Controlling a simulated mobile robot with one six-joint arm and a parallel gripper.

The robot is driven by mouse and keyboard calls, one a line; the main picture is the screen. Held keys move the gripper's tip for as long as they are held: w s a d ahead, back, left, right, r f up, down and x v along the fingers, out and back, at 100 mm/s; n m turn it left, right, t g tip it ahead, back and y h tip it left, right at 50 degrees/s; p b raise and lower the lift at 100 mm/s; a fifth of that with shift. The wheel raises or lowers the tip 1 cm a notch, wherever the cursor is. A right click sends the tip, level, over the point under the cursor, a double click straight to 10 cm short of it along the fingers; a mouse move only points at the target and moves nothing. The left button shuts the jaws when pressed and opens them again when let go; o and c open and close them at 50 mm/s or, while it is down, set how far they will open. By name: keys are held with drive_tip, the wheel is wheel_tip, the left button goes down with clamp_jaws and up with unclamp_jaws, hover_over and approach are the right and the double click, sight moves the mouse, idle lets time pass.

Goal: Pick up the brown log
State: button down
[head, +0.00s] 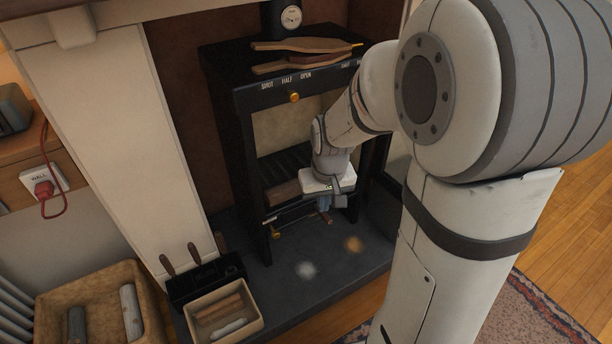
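A brown log-like block (284,193) lies low inside the black stove (246,150), near its front opening. My gripper (328,204) is in front of the stove opening, to the right of this block and apart from it in the picture. The fingers point downward and are small and partly hidden by the wrist. A bluish-grey patch shows at the fingers; I cannot tell whether it is a finger or a held thing. A wicker-coloured basket (98,285) at lower left holds a pale log (131,312) and a dark grey log (77,325).
A small tan box (198,337) with brown sticks (220,310) stands beside a black tool holder (203,279). Wooden paddle-like things (300,63) lie on the stove top. The dark hearth (330,275) has pale and orange spots and some free room.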

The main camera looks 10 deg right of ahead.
drive_tip(key=s+r, duration=0.3)
drive_tip(key=s, duration=0.3)
drive_tip(key=s+r, duration=0.3)
drive_tip(key=s, duration=0.4)
drive_tip(key=shift+a, duration=0.2)
drive_tip(key=c, duration=2.2)
unclamp_jaws()
